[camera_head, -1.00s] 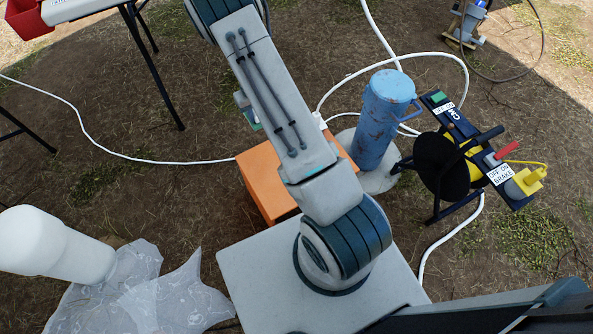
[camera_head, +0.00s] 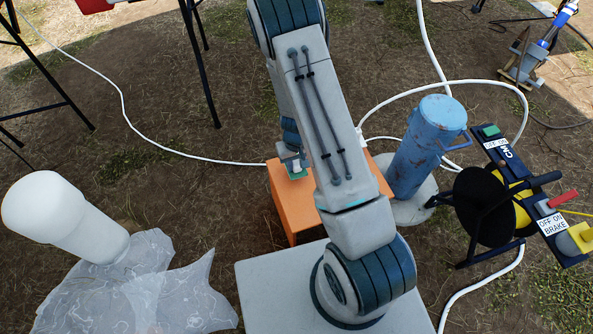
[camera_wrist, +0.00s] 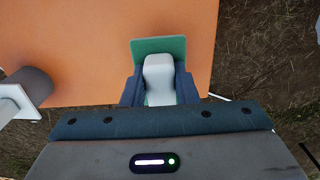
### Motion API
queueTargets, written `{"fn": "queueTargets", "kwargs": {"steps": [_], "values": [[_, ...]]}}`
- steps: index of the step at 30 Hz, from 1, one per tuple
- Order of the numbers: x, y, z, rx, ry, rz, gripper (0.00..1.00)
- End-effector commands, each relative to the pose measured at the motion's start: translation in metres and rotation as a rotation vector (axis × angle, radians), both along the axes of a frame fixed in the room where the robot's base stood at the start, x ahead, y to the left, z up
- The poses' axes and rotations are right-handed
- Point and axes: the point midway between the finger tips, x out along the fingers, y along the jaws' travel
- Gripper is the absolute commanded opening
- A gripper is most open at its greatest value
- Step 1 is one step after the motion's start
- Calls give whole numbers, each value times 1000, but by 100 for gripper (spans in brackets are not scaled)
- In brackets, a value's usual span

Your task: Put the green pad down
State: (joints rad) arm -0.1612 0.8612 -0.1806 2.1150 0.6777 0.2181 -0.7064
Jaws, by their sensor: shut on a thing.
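The green pad (camera_wrist: 158,46) has a white block-shaped grip on it. My gripper (camera_wrist: 159,88) is shut on this white grip, one dark finger on each side. In the head view, the pad (camera_head: 297,176) shows as a small green edge under my gripper (camera_head: 293,164), at the far left part of the orange box's top. The orange box (camera_head: 293,212) stands on the ground, partly hidden by my arm. In the wrist view, its flat top (camera_wrist: 75,50) lies beneath the pad. I cannot tell whether the pad touches it.
A dark grey roller-like thing with a white part (camera_wrist: 33,88) is at the left in the wrist view. A blue cylinder (camera_head: 424,150) stands right of the box, and a cable reel (camera_head: 490,205) beyond it. A white hose (camera_head: 125,110) crosses the ground. A white container (camera_head: 55,215) stands left.

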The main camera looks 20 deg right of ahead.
Motion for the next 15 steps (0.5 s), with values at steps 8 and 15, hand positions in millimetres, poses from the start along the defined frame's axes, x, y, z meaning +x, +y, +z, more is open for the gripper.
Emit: {"fn": "queueTargets", "kwargs": {"steps": [8, 15], "values": [[-1, 0, -39, 1, 3, 0, 2], [0, 0, -39, 0, 1, 0, 2]]}}
